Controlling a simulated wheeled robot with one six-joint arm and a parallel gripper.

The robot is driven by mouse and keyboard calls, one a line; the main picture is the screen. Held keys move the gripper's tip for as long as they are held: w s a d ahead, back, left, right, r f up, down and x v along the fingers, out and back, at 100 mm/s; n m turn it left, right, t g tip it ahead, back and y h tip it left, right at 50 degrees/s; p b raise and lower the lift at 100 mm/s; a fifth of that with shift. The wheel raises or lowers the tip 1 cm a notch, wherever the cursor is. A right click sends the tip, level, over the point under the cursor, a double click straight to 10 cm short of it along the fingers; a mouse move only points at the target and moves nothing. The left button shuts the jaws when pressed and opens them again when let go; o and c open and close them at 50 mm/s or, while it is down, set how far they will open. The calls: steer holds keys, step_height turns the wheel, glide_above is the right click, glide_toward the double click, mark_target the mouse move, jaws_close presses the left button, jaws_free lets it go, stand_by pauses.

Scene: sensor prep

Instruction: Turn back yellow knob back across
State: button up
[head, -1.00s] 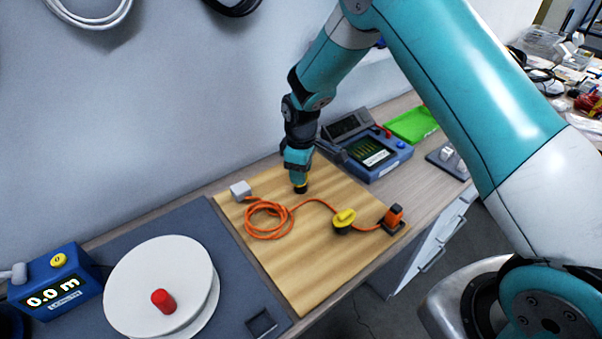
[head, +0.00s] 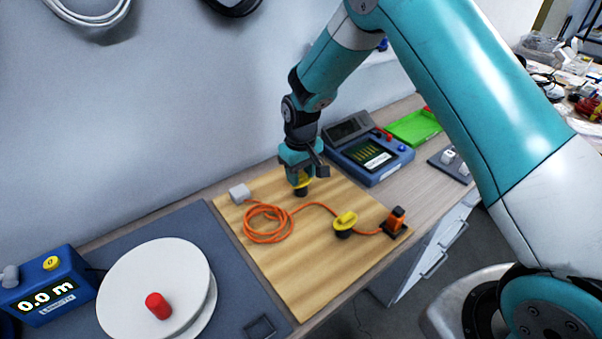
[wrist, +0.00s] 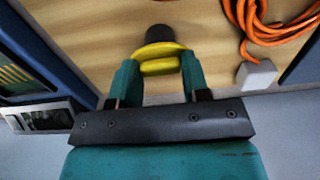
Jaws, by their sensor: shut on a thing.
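The back yellow knob (wrist: 160,58) is between the fingers of my gripper (wrist: 158,75) in the wrist view, and the jaws are shut on it. Its dark round base (wrist: 158,33) shows just beyond the yellow part. In the head view my gripper (head: 301,180) points down at the back of the wooden board (head: 310,266). There the knob's dark base (head: 300,192) shows below the fingers, and most of its yellow part is hidden by them. A second yellow knob (head: 346,219) on a dark base stands nearer the front of the board.
A coiled orange cable (head: 266,222) lies on the board, with a grey block (head: 239,192) at one end and an orange connector (head: 395,220) at the other. A blue meter (head: 370,158) stands right of my gripper. A white reel (head: 155,285) is at left.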

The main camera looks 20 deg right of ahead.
mark_target(301, 176)
steer(key=shift+w+r, duration=0.1)
stand_by(0.3)
steer(key=o, duration=0.9)
step_height(301, 176, up, 17)
steer(key=b, duration=0.2)
steer(key=shift+r+b, duration=0.2)
steer(key=shift+b, duration=0.15)
steer(key=s+a+r+n+y, duration=0.1)
steer(key=s, duration=0.9)
steer(key=s+a+r+n+y, duration=0.1)
steer(key=s+a, duration=0.1)
steer(key=s, duration=0.8)
steer(key=s+a+r+n+y, duration=0.1)
steer(key=s+r+y, duration=0.1)
steer(key=s, duration=0.9)
steer(key=shift+a, duration=0.4)
